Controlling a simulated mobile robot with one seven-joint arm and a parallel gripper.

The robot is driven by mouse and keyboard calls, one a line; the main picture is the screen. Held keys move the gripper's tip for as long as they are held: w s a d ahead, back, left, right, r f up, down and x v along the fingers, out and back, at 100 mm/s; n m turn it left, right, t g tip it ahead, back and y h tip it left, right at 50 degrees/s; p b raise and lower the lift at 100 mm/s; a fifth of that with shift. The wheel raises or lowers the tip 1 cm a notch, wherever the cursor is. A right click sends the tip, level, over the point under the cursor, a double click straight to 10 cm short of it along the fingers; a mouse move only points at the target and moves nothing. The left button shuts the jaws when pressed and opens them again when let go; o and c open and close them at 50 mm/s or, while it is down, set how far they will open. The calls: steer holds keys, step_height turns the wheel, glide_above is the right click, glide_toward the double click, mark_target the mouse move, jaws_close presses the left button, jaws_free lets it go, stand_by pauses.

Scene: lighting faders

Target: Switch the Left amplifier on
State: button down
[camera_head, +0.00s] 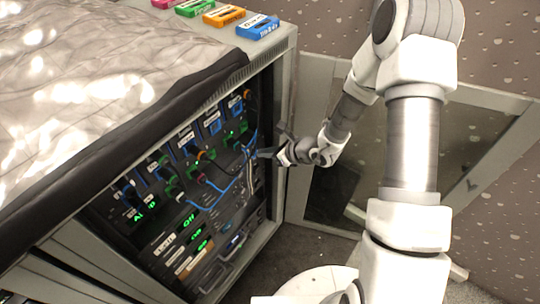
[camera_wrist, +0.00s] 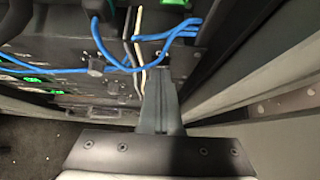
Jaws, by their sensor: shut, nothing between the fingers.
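An equipment rack (camera_head: 286,95) stands at the left in the head view, its front full of modules, cables and green-lit displays. One display low on the rack reads "Off" (camera_head: 189,221), with further green displays below it. I cannot read which unit is the Left amplifier. My gripper (camera_head: 262,154) is shut and empty at the rack's right side, close to the blue cables. In the wrist view the shut fingers (camera_wrist: 160,85) point at the rack front beside white and blue cables. Whether the fingertips touch anything I cannot tell.
Blue cables (camera_wrist: 110,60) loop across the panel before the fingers. An open glass door (camera_head: 410,150) stands to the right of the rack, behind my arm. Coloured labelled cases (camera_head: 257,27) sit on the rack top, next to a crumpled sheet (camera_head: 90,70). Dark floor (camera_head: 270,262) lies below.

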steer(key=shift+w+a+r, duration=0.15)
steer(key=shift+w+a, duration=0.05)
steer(key=shift+a, duration=0.05)
stand_by(0.3)
steer(key=shift+r, duration=0.1)
steer(key=shift+r+p, duration=0.3)
steer(key=shift+r, duration=0.4)
steer(key=shift+d, duration=0.1)
